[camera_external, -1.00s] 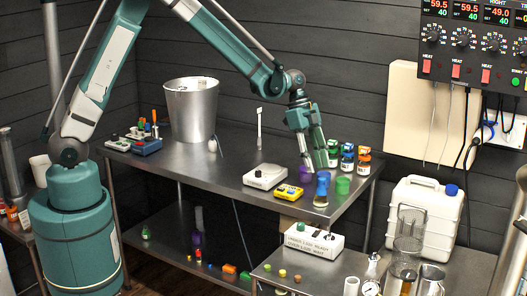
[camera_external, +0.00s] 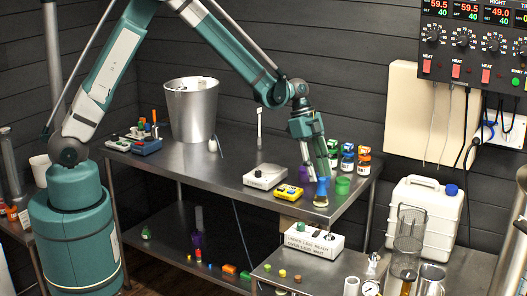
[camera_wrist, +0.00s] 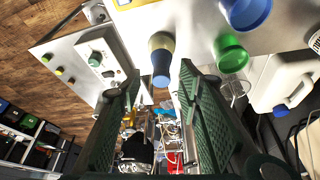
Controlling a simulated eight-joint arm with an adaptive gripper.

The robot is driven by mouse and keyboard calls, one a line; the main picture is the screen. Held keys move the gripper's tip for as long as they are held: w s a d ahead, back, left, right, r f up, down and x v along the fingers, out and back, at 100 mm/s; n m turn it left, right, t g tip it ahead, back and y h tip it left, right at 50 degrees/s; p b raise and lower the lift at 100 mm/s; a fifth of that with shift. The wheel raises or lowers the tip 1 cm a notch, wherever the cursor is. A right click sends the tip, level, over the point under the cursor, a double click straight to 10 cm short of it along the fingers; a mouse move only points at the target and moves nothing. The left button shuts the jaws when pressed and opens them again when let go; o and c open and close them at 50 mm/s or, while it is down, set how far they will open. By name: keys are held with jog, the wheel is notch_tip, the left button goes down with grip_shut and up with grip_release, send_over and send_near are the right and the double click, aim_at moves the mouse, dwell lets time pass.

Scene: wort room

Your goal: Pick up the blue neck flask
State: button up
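The blue neck flask (camera_external: 321,200) stands near the front right edge of the steel table, with a tan-amber lower body and a blue neck. In the wrist view the flask (camera_wrist: 161,56) shows beyond the fingertips, roughly centred between them, its blue neck end toward me. My gripper (camera_external: 317,173) points down just above and behind the flask. In the wrist view my gripper (camera_wrist: 160,80) has its two fingers well apart with nothing held between them. I cannot tell the exact gap between fingertips and neck.
A green cup (camera_external: 343,185) stands close right of the flask. A yellow meter (camera_external: 289,192) and a white scale (camera_external: 265,177) are to the left. Small orange-capped bottles (camera_external: 363,158) stand behind. The table's front edge is close.

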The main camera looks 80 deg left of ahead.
aim_at(322, 185)
dwell(0.3)
jog(key=shift+x, duration=2.6)
jog(key=shift+a, duration=0.2)
jog(key=c, duration=0.9)
